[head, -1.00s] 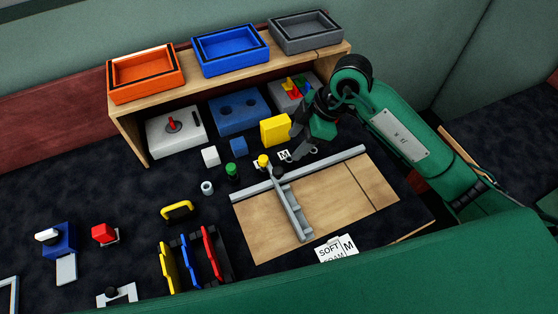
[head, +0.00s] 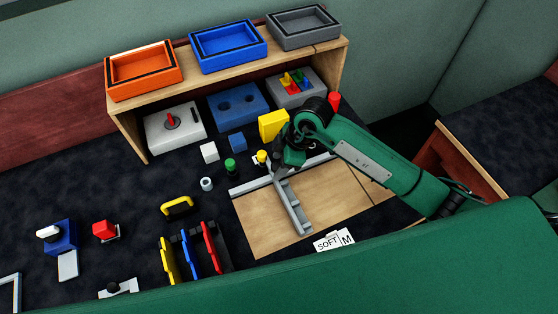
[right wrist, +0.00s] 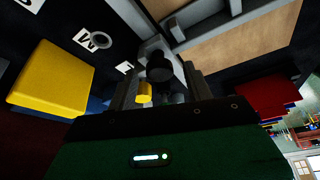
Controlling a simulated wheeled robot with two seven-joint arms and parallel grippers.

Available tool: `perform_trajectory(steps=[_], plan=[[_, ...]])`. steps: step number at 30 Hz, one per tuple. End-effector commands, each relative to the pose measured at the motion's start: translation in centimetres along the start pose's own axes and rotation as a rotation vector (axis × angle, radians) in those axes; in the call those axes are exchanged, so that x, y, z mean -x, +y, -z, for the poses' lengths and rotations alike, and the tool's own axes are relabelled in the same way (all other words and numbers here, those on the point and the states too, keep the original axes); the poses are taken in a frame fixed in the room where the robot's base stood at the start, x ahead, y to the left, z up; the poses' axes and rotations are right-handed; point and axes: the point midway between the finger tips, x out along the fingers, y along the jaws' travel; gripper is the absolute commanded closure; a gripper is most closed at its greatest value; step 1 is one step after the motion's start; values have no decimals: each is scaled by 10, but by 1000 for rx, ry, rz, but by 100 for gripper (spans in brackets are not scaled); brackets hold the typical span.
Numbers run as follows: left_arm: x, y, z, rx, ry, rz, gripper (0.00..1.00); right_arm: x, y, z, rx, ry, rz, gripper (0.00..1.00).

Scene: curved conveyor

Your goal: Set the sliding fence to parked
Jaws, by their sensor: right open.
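The sliding fence (head: 293,208) is a grey bar lying across the wooden board (head: 262,225), with its far end at the long grey rail (head: 248,187). My right gripper (head: 278,169) is low over that far end and hides part of it. In the right wrist view the gripper (right wrist: 163,90) is open. Its fingers stand on either side of a black knob (right wrist: 158,67) at the end of the fence (right wrist: 190,22). I cannot tell whether they touch it. No label reading parked is legible. My left gripper is out of view.
A yellow-topped peg (head: 262,157) stands close to my right gripper, and a green one (head: 230,166) is farther left. A yellow block (head: 273,125) is behind the gripper, before the wooden shelf (head: 342,62).

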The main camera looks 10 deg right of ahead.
Motion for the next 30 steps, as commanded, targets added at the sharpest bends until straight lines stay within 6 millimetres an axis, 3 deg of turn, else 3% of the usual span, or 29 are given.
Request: perform_trajectory(steps=[10, 18, 25, 30], plan=[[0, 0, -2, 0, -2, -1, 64, -5, 0, 0, 1, 0, 0, 48], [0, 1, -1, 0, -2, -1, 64, -4, 0, 0, 1, 0, 0, 100], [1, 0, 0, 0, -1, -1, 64, -2, 2, -4, 0, 0, 0, 100], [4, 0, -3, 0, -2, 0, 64, 7, 11, -23, -3, -3, -3, 100]])
